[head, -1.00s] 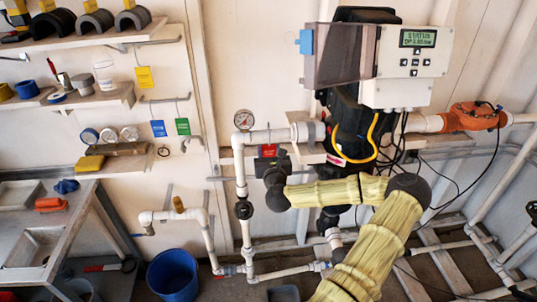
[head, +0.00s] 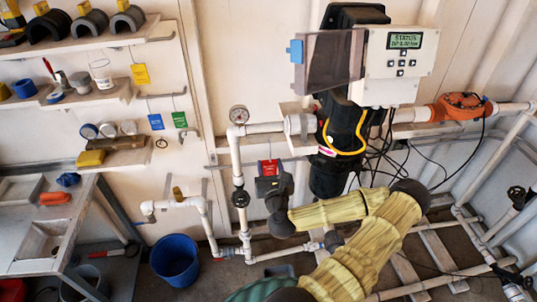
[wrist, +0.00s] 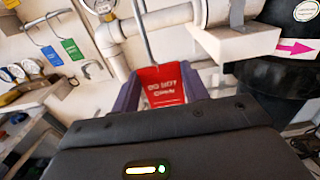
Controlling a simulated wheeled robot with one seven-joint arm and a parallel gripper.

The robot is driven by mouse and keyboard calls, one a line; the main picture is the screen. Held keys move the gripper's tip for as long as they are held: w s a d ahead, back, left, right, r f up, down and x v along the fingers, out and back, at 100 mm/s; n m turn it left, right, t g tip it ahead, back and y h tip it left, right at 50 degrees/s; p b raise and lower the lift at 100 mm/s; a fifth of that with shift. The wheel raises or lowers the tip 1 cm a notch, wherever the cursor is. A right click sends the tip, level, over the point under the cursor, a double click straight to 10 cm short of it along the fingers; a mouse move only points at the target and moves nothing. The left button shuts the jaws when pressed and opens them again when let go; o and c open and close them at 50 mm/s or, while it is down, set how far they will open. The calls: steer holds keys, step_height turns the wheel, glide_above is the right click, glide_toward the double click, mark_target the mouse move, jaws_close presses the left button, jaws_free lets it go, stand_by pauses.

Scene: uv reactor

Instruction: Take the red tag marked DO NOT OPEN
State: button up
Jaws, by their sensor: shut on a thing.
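The red tag (wrist: 164,84) with white DO NOT OPEN lettering is between the two purple-grey fingers of my gripper (wrist: 165,92) in the wrist view. My gripper is shut on it. A thin grey wire or hook runs up from the tag's top. In the head view the red tag (head: 268,167) shows just above the dark end of my gripper (head: 270,178), in front of the wall beside the white pipe. The fingers are too small to make out there.
White pipes with a pressure gauge (head: 239,115) stand just left of my gripper. The black reactor body (head: 340,150) and control box (head: 395,60) are to its right. A yellow tag (head: 140,74), blue tag (head: 156,122) and green tag (head: 179,119) hang on the left wall. A blue bucket (head: 175,262) stands on the floor.

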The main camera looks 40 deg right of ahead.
steer(key=shift+s+a+r+p, duration=0.35)
steer(key=shift+s+a+p, duration=0.4)
steer(key=shift+p, duration=1.4)
steer(key=v, duration=0.1)
steer(key=p+v, duration=0.1)
steer(key=v, duration=0.1)
steer(key=shift+d+f, duration=0.1)
steer(key=shift+f, duration=0.2)
